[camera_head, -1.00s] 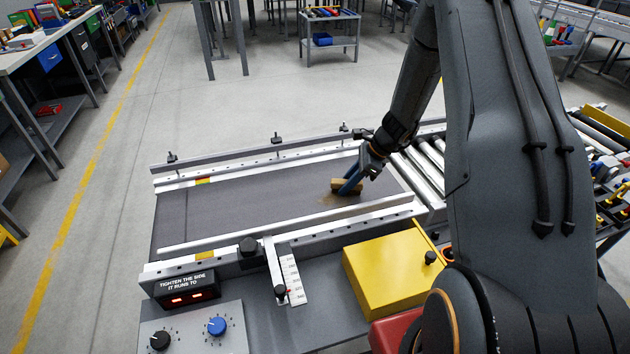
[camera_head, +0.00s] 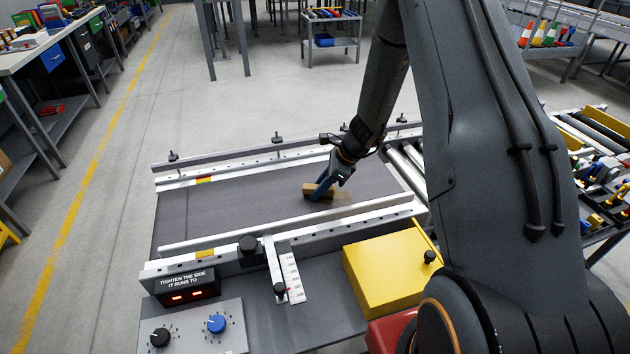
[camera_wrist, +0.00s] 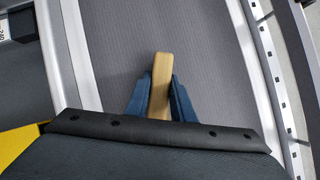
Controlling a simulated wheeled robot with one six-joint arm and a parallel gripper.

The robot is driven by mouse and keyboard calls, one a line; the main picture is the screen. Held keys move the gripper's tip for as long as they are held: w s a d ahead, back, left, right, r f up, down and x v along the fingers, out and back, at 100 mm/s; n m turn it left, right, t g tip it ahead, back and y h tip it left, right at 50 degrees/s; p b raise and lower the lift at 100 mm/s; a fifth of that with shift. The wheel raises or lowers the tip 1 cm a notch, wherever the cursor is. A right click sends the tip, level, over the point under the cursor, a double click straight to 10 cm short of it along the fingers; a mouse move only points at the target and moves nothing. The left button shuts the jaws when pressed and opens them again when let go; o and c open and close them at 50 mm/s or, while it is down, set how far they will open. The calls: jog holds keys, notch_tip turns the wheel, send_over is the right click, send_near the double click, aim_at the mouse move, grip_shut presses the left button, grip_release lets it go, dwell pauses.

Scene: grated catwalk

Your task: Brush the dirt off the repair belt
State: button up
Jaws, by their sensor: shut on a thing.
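The repair belt (camera_head: 240,205) is a dark grey strip between two pale metal rails in the head view; it also fills the middle of the wrist view (camera_wrist: 205,50). A faint brown patch of dirt (camera_head: 342,197) shows on the belt just right of the brush. My gripper (camera_head: 324,184) is low over the belt, its blue fingers shut on a wooden brush (camera_head: 313,192). In the wrist view the brush's tan wooden block (camera_wrist: 160,85) stands between the two fingers. The bristles are hidden, and I cannot tell whether they touch the belt.
A yellow box (camera_head: 390,270) and a control panel with knobs (camera_head: 190,328) sit at the belt's near side. A sign box (camera_head: 187,287) and a scale plate (camera_head: 291,278) stand by the near rail. Rollers (camera_head: 408,170) adjoin the belt's right end. The belt's left part is clear.

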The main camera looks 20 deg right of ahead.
aim_at(308, 188)
jog(key=shift+a, duration=0.6)
jog(key=shift+s+a+r, duration=0.1)
jog(key=shift+a+r, duration=0.15)
jog(key=shift+a, duration=0.25)
jog(key=shift+r+p, duration=0.55)
jog(key=shift+r, duration=0.4)
jog(key=shift+r+p, duration=2.1)
jog(key=shift+r, duration=0.75)
jog(key=shift+d, duration=0.1)
